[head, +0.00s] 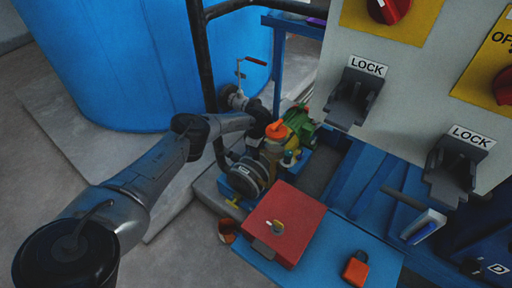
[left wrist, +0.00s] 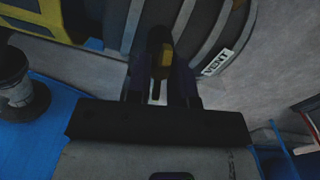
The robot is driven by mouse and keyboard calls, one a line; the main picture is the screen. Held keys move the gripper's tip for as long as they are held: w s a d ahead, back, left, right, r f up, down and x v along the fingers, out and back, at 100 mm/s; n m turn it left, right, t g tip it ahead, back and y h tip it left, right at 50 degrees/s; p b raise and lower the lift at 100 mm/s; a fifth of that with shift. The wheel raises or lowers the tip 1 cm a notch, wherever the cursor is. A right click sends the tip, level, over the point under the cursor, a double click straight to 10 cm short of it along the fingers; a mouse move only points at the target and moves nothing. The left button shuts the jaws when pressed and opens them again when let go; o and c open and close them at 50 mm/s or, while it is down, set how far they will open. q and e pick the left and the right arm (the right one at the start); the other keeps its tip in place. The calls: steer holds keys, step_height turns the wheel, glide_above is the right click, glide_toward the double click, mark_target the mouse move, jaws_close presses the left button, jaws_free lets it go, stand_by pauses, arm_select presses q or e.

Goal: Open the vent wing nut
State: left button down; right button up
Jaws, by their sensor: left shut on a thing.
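The vent wing nut (left wrist: 160,58), a dark piece with a yellow part, sits between the fingers of my left gripper (left wrist: 160,88) in the left wrist view. The gripper is shut on it. Beside it is a grey ribbed round body with a white VENT label (left wrist: 217,62). In the head view my left arm reaches from the lower left to the small equipment in the middle, with its dark hand (head: 258,122) above a grey round body (head: 248,175). The wing nut cannot be made out there. My right gripper is not in view.
A red box (head: 285,222) and an orange padlock (head: 356,267) rest on the blue surface in front. Green and orange valve parts (head: 292,128) crowd the hand's right side. A panel with LOCK hasps (head: 352,95) stands at the right. A large blue tank (head: 150,60) stands behind.

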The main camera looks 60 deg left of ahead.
arm_select(q)
steer(key=n+p, duration=0.1)
steer(key=n, duration=0.2)
steer(key=shift+n+p, duration=0.3)
steer(key=shift+n, duration=0.1)
steer(key=n+p, duration=0.1)
steer(key=n, duration=0.4)
steer(key=n+p, duration=0.1)
steer(key=n, duration=0.5)
steer(key=shift+n, duration=0.3)
steer(key=n, duration=0.3)
steer(key=shift+n+p, duration=0.3)
steer(key=shift+n, duration=0.1)
steer(key=c, duration=1)
jaws_free()
